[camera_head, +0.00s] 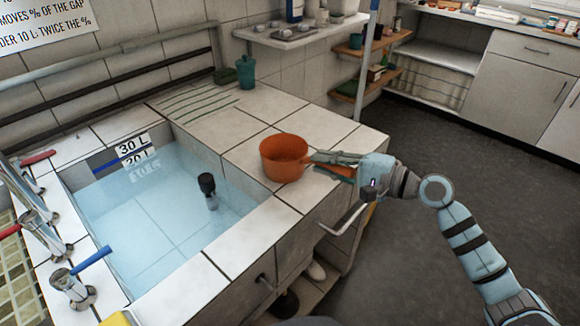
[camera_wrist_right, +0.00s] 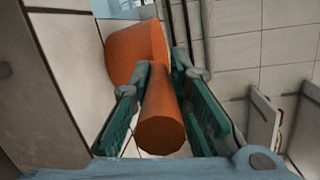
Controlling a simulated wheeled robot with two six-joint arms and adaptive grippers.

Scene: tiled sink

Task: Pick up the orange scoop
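The orange scoop (camera_head: 283,158) appears to stand upright on the tiled counter beside the sink, its handle pointing right. My right gripper (camera_head: 316,158) is at the handle. In the right wrist view the scoop's bowl (camera_wrist_right: 135,52) is beyond the fingertips, and the handle's round end (camera_wrist_right: 160,134) faces the camera. The fingers of my right gripper (camera_wrist_right: 162,68) lie on both sides of the handle, very close to it. I cannot tell whether they touch or press on it. My left gripper is not in view.
A water-filled sink (camera_head: 215,262) lies left of the scoop, with a dark object (camera_head: 207,187) in it and taps (camera_head: 72,285) along its left side. A green cup (camera_head: 245,73) stands at the counter's back. A metal bar handle (camera_head: 345,220) juts out below my right gripper.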

